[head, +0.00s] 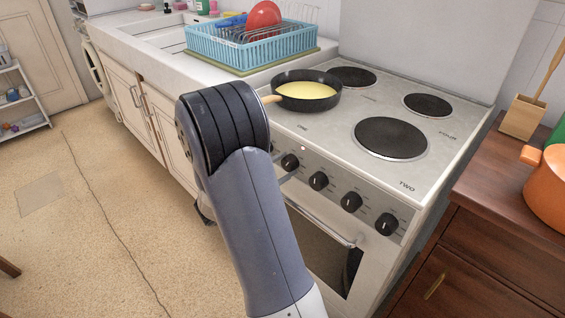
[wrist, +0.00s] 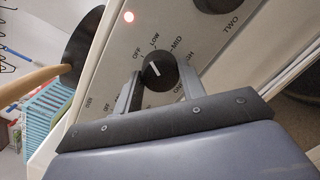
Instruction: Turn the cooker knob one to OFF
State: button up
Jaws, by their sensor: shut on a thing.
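The cooker knob (wrist: 158,72) is round and black with a white mark, and sits between the two fingers of my gripper (wrist: 160,88) in the wrist view. The fingers are shut on its sides. The mark slants to the upper left, near the OFF and LOW labels; I cannot tell exactly which it meets. In the head view, the leftmost visible knob (head: 290,162) is beside my arm, which hides most of my gripper there. The cooker (head: 440,150) has several knobs in a row.
The oven handle (head: 320,222) runs below the knobs.

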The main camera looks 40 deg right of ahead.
jog(key=n+p, duration=0.4)
jog(key=n, duration=0.1)
jog(key=shift+n, duration=0.4)
jog(key=shift+f, duration=0.1)
jog(key=o, duration=1)
jog(key=shift+c, duration=0.2)
jog(key=a, duration=1)
jog(key=shift+a+f, duration=0.3)
jog(key=shift+a, duration=0.1)
jog(key=shift+s, duration=0.1)
